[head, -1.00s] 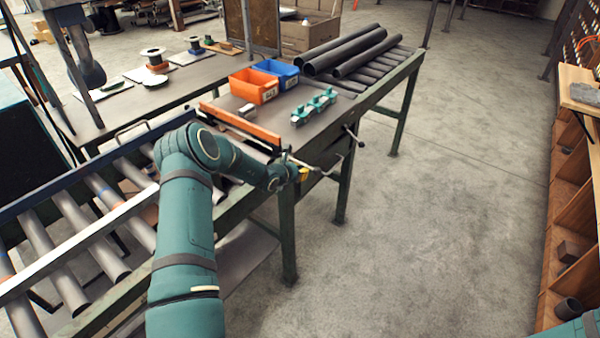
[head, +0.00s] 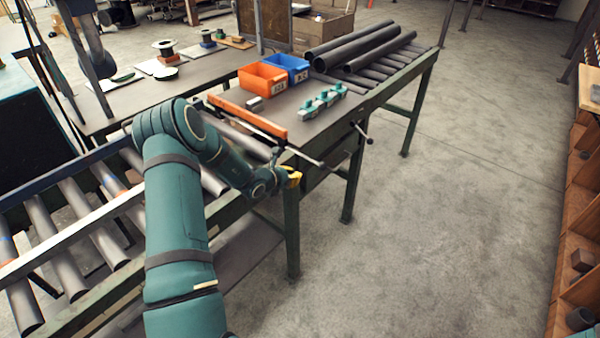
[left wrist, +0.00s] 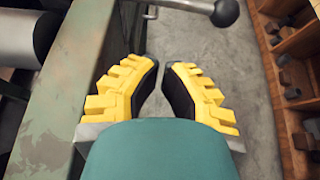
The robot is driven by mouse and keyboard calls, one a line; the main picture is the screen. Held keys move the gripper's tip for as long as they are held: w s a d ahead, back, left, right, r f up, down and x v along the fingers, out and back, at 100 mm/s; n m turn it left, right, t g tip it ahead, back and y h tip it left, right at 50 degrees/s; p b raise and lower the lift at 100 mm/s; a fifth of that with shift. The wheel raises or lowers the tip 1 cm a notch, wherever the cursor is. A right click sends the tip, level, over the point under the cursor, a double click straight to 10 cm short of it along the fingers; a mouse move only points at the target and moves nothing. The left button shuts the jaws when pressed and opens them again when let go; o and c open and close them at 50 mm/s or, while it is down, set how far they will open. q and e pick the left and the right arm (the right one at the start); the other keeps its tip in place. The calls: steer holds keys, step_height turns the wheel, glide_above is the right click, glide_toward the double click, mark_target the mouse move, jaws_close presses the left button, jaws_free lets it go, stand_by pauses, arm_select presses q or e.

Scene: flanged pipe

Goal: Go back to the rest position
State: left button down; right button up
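My left arm comes in from the lower left in the head view, a teal arm reaching over the roller conveyor's edge. My left gripper (head: 291,177) is at the front edge of the workbench, beside the bench leg. In the left wrist view the left gripper (left wrist: 160,72) shows two yellow fingers with dark pads. A gap lies between the fingertips, with only floor behind it, so it is open and empty. My right gripper is not in either view.
A workbench (head: 296,125) carries an orange bin (head: 262,80), a blue bin (head: 286,68), teal clamps (head: 323,103) and dark pipes (head: 358,49). A lever handle (head: 362,132) sticks out from its front. Wooden shelves (head: 572,225) stand at the right. The floor between is clear.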

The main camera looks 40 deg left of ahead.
arm_select(q)
steer(key=shift+s+a+r, duration=0.1)
steer(key=shift+s+r, duration=0.15)
steer(key=shift+s, duration=0.25)
steer(key=s+d+f+m+g+h, duration=0.1)
steer(key=s+d+f+m+g, duration=0.3)
steer(key=d, duration=0.4)
steer(key=s+d+f+m+g+h, duration=0.2)
steer(key=s+d+m, duration=0.3)
steer(key=d, duration=0.3)
steer(key=s+d+f+m+g+h, duration=0.1)
steer(key=s+d+f+m+g, duration=0.3)
steer(key=d, duration=0.4)
steer(key=s+d+r+m+y, duration=0.1)
steer(key=s+d+m, duration=1.1)
steer(key=m, duration=0.8)
steer(key=shift+s+d+r+g, duration=0.2)
steer(key=shift+s+d+g, duration=0.1)
steer(key=shift+s, duration=0.1)
